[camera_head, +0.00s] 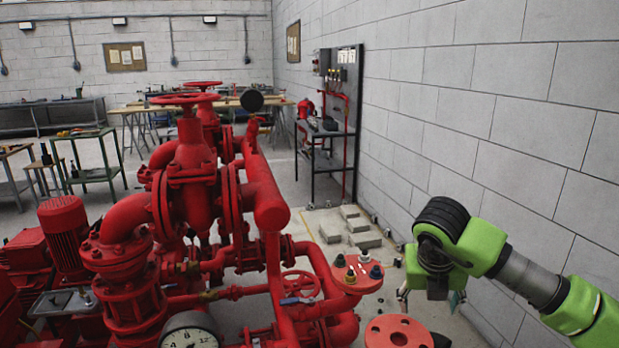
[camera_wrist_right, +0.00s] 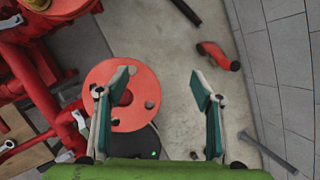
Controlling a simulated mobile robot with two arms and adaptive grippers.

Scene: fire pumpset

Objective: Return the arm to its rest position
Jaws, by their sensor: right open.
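My right arm, green and black, comes in from the right edge of the head view. Its gripper (camera_head: 430,298) points down, beside the red pump pipework (camera_head: 265,200) and close to the grey block wall. In the right wrist view the two teal fingers of this gripper (camera_wrist_right: 160,88) stand wide apart with nothing held between them. A red flange disc (camera_wrist_right: 95,85) with holes lies beyond and partly behind the left finger. My left arm and gripper are not in view.
A red flange (camera_head: 398,332) is just left of and below the gripper. A pipe flange with several bolts (camera_head: 357,273) is close on the left. The block wall (camera_head: 480,130) bounds the right side. A pressure gauge (camera_head: 188,335) is at bottom left. A red elbow piece (camera_wrist_right: 218,55) lies on the floor.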

